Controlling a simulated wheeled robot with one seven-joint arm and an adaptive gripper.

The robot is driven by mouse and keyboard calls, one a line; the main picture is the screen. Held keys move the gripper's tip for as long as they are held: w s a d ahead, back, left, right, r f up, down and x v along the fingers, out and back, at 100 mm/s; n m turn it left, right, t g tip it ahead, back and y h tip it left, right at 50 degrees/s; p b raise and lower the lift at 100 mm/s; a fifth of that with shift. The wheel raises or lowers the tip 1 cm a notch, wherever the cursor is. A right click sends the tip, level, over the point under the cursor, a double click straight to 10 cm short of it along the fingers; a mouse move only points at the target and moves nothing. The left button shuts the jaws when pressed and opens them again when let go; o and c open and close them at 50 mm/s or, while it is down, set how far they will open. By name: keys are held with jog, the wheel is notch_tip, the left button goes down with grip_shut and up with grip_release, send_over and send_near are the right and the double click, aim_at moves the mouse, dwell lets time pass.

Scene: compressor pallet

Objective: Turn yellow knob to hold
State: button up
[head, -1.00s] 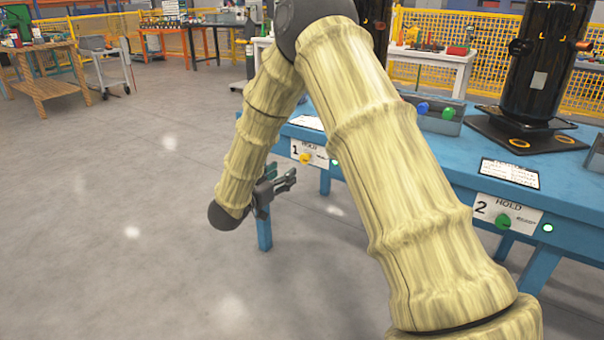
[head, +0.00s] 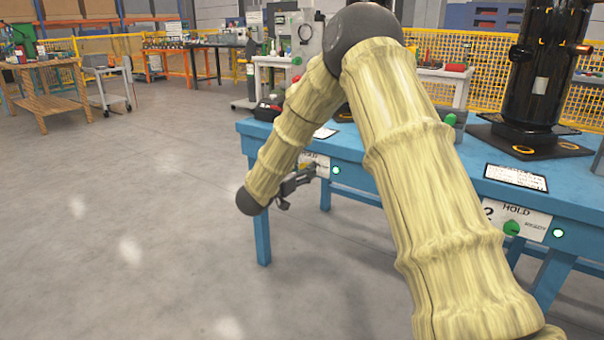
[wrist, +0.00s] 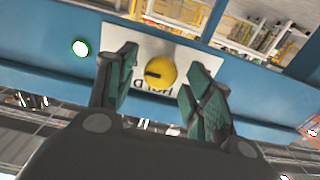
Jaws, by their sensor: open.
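In the wrist view the yellow knob (wrist: 161,72) sits on a white label plate (wrist: 126,42) on the front of the blue bench. A dark slot mark crosses its face. My gripper (wrist: 163,80) is open, with one finger on each side of the knob. Contact between the fingers and the knob cannot be told. Lettering on the plate is partly covered, so the knob's setting cannot be told.
The blue bench (head: 375,185) carries a second plate with a green knob (head: 512,228) at right. A green light (head: 336,170) glows beside the first plate. A black cylinder (head: 547,75) stands on the bench. Open floor lies to the left.

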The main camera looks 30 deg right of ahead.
jog(key=shift+d, duration=0.2)
jog(key=c, duration=1)
